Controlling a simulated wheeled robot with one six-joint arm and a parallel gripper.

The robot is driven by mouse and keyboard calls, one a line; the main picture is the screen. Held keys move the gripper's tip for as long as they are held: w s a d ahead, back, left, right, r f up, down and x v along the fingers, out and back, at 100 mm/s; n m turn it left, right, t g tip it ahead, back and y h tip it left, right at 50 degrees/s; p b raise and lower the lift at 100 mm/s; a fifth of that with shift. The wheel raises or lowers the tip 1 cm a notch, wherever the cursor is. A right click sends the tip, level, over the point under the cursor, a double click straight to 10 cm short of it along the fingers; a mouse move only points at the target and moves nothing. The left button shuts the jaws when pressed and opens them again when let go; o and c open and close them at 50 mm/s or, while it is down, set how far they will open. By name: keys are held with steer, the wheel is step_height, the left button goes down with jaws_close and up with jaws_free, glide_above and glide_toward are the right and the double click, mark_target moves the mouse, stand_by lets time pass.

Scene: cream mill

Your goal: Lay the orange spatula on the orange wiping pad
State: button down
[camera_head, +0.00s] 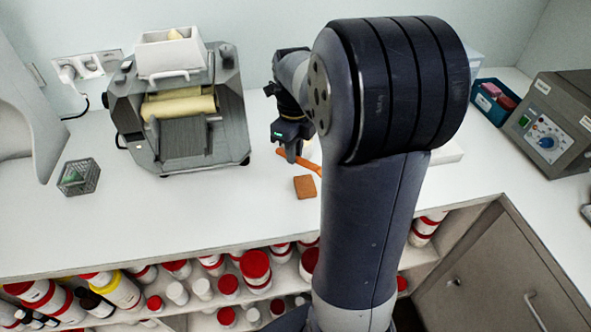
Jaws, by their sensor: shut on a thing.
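The orange spatula (311,166) is at my gripper (291,157), just right of the mill on the white worktop. My gripper points down and is shut on the spatula, near its left end. The spatula's right end is hidden behind my arm. The orange-brown wiping pad (304,187) lies flat on the worktop, a little nearer the front edge, below the spatula in the picture. I cannot tell how high the spatula is above the worktop.
The grey mill (180,125) with yellow rollers stands left of my gripper. A small wire basket (79,177) is at the left. A teal bin (490,103) and a grey control box (552,125) stand at the right. Shelves of red-capped jars are below. The worktop around the pad is clear.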

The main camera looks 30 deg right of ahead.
mark_target(294, 178)
steer(key=shift+f, duration=3.15)
steer(key=shift+f, duration=0.1)
steer(key=c, duration=1.4)
jaws_free()
steer(key=shift+o, duration=0.2)
step_height(294, 178, up, 12)
steer(key=shift+r, duration=0.15)
